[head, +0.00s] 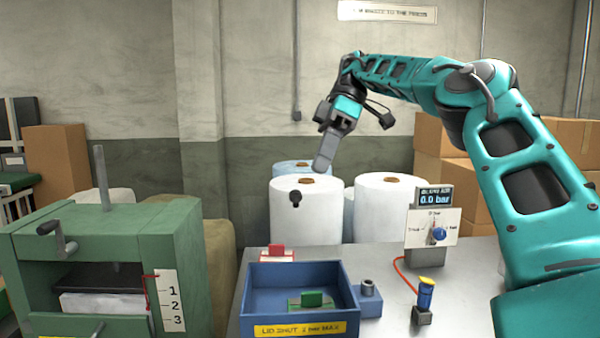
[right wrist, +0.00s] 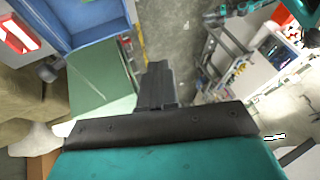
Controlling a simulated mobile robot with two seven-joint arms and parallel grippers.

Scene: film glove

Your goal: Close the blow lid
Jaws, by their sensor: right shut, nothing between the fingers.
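A blue open-topped box (head: 342,295) with a yellow label reading "LID SHUT" and "bar MAX" stands on the grey table. A green block on a pale base (head: 311,299) lies inside it. A small black knob (head: 295,198) shows above and behind the box, in front of a white roll; whether it belongs to a clear upright lid I cannot tell. No lid panel covers the box. My right gripper (head: 323,166) is shut and empty, raised above and behind the box, apart from the knob. It also shows in the right wrist view (right wrist: 156,84). My left gripper is out of view.
A green press (head: 110,230) with a crank stands at the left. A gauge panel (head: 431,228) reading 0.0 bar and a blue-yellow valve (head: 425,293) stand right of the box. A red block on a pale base (head: 276,252) sits behind it. Large white rolls (head: 386,210) stand behind.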

